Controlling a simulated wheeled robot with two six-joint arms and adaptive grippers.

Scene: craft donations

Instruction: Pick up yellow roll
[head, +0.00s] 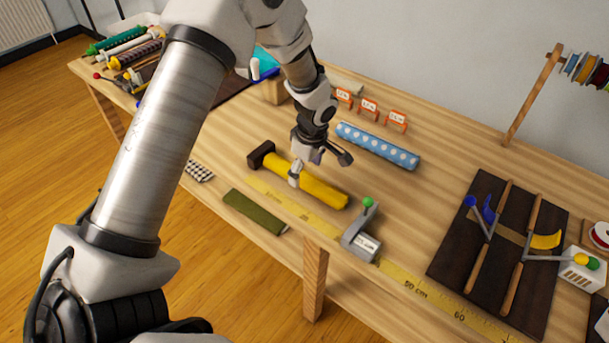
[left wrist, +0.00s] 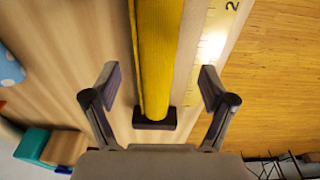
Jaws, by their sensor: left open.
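The yellow roll (head: 322,190) lies on the wooden table beside the yellow measuring tape, with a dark brown block (head: 262,154) at its far-left end. My left gripper (head: 310,168) is over the roll, pointing down, open and empty. In the left wrist view the yellow roll (left wrist: 160,55) runs lengthwise between the two spread fingers of my left gripper (left wrist: 161,80), with a gap on both sides. The dark block (left wrist: 154,119) shows near the gripper's palm. My right gripper is not in view.
A blue dotted roll (head: 378,146) lies behind, near small orange-framed tags (head: 369,108). A grey tape holder with a green knob (head: 362,235) stands just right of the yellow roll. A folded green cloth (head: 254,212) lies at the front edge. A dark mat with rods (head: 467,235) is at right.

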